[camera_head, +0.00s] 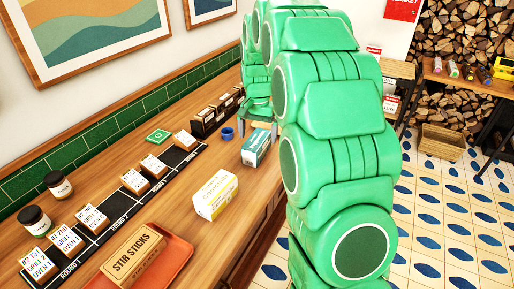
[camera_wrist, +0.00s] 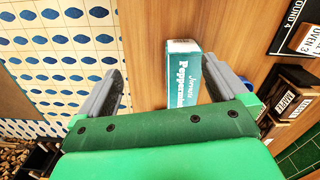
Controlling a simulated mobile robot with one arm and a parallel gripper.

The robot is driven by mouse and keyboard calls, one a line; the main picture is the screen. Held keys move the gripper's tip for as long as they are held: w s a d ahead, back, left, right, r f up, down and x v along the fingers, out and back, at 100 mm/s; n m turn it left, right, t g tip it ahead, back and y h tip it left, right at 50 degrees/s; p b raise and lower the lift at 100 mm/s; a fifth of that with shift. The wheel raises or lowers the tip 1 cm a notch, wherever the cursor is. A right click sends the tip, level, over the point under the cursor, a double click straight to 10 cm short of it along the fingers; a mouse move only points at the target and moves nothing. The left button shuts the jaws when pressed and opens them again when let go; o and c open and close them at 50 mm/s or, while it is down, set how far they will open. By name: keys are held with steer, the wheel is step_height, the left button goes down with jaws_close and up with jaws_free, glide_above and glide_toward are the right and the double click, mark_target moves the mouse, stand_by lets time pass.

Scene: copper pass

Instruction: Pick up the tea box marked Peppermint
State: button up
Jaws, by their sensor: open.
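The Peppermint tea box (camera_wrist: 183,75) is teal and white, and its label reads Peppermint in the wrist view. It lies on the wooden counter between my gripper's fingers as seen from the wrist, its near end hidden by my gripper body. In the head view the same box (camera_head: 256,148) sits near the counter's right edge, just below my gripper. My gripper (camera_wrist: 167,95) is open and empty, with one grey finger on each side of the box in the picture. I cannot tell how far above the box the fingers are.
A yellow and white tea box (camera_head: 216,195) stands nearer on the counter. A blue cup (camera_head: 228,134) is close behind the teal box. A black ticket rail (camera_head: 115,205) with cards runs along the left. An orange tray (camera_head: 165,268) holds a stir sticks box (camera_head: 138,257).

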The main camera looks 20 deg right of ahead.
mark_target(258, 139)
steer(key=shift+m, duration=0.8)
steer(key=w+d+f, duration=0.1)
steer(key=w, duration=0.1)
steer(key=w+f, duration=0.2)
steer(key=w, duration=0.1)
steer(key=w+d+f, duration=0.1)
steer(key=w+f, duration=0.1)
steer(key=w, duration=0.1)
steer(key=shift+w+d+f, duration=0.15)
steer(key=shift+d+f, duration=0.05)
steer(key=shift+d, duration=0.1)
steer(key=shift+w+a+f, duration=0.1)
steer(key=shift+f, duration=1.85)
steer(key=shift+a+f, duration=0.1)
steer(key=shift+f, duration=1.85)
steer(key=c, duration=1.1)
